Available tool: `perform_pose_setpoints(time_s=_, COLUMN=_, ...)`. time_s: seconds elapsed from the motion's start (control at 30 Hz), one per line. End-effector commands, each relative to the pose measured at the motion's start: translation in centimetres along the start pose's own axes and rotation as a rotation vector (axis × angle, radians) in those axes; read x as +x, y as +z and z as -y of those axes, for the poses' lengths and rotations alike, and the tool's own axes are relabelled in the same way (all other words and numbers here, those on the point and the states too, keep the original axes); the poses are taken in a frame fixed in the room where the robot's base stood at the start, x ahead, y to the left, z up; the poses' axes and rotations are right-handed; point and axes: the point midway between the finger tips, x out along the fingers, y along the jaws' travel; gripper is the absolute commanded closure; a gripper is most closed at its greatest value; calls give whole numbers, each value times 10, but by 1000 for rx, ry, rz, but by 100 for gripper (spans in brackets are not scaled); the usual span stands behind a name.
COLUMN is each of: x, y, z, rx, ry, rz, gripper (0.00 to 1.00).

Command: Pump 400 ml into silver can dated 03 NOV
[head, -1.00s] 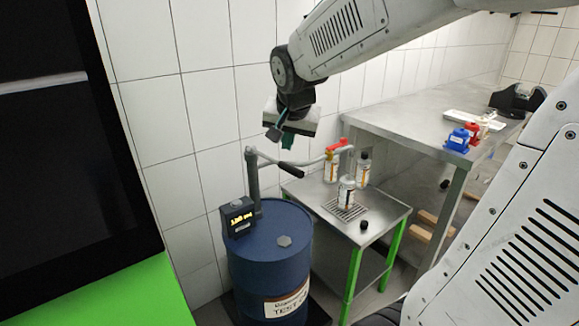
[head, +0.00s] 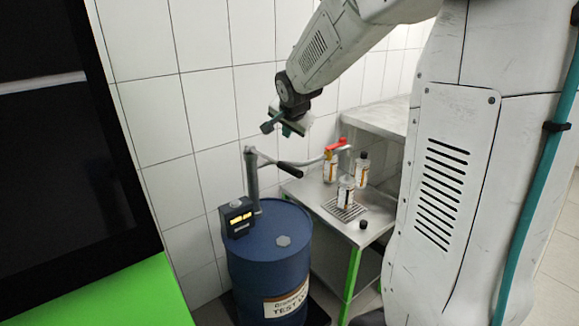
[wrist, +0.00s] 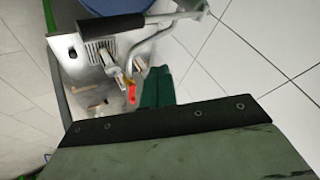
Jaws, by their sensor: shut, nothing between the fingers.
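A blue drum (head: 270,262) stands at the centre of the head view with a grey hand pump (head: 252,175) on top. The pump's black-gripped lever (head: 290,170) sticks out to the right, and its spout pipe ends at a red-orange nozzle (head: 337,144). A silver can (head: 345,195) stands upright on the drip grate (head: 358,212). Two more cans, a right one (head: 361,172) and a left one (head: 329,172), stand behind it. Their dates are too small to read. My gripper (head: 280,128) is shut and empty above the lever, apart from it.
A meter (head: 237,217) on the drum shows yellow digits, too blurred to read. A black cap (head: 363,225) lies on the steel table (head: 385,200) with green legs. A tiled wall stands close behind the pump. A steel bench (head: 385,118) at the right is mostly hidden by my arm.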

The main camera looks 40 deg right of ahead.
Motion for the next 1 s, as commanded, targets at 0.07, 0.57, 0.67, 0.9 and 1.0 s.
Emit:
perform_pose_setpoints(time_s=0.07, x=8, y=7, z=-6, rx=1, ry=2, rz=3, gripper=100)
perform_pose_setpoints(time_s=0.57, x=47, y=34, z=-34, rx=-1, ry=0, rz=0, gripper=100)
perform_pose_setpoints(time_s=0.67, x=48, y=36, z=-36, rx=0, ry=-1, rz=1, gripper=100)
perform_pose_setpoints(time_s=0.9, x=49, y=36, z=-36, rx=0, ry=-1, rz=1, gripper=100)
perform_pose_setpoints(time_s=1.0, x=49, y=36, z=-36, rx=0, ry=-1, rz=1, gripper=100)
